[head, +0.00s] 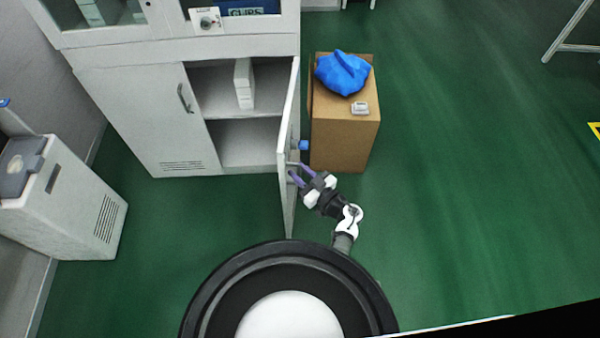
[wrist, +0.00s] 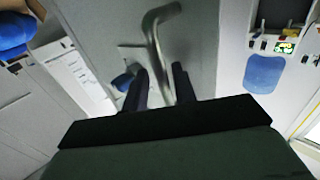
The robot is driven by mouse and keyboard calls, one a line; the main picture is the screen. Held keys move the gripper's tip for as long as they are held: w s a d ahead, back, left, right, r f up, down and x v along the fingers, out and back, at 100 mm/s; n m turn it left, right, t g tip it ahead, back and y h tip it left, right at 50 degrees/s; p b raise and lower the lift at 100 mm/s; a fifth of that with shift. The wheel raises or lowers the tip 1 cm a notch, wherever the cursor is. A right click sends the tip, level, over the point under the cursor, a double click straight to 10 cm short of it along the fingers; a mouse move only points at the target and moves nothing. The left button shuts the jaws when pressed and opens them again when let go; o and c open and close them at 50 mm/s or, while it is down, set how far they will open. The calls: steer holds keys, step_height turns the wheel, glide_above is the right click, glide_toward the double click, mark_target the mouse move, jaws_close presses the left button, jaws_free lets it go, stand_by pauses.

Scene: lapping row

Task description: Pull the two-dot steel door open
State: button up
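The steel door (head: 287,165) on the right of the lower cabinet stands swung well out, seen nearly edge-on in the head view. Its two-dot mark is not visible. Its bar handle (wrist: 157,40) shows in the wrist view, on the grey door face (wrist: 195,40). My gripper (head: 297,169) is at the door's right side, beside the handle. In the wrist view the two dark fingers (wrist: 160,80) are apart, with the lower part of the handle between them. I see gaps beside the bar; firm contact cannot be made out.
The open cabinet compartment (head: 245,145) shows a shelf with a white box (head: 243,83). The left door (head: 150,120) is shut. A cardboard box (head: 343,140) with a blue bag (head: 343,73) stands close right of the open door. Green floor (head: 470,180) is clear farther right.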

steer(key=shift+s, duration=0.15)
steer(key=v, duration=1.3)
steer(key=shift+s+d, duration=0.2)
steer(key=shift+d, duration=0.1)
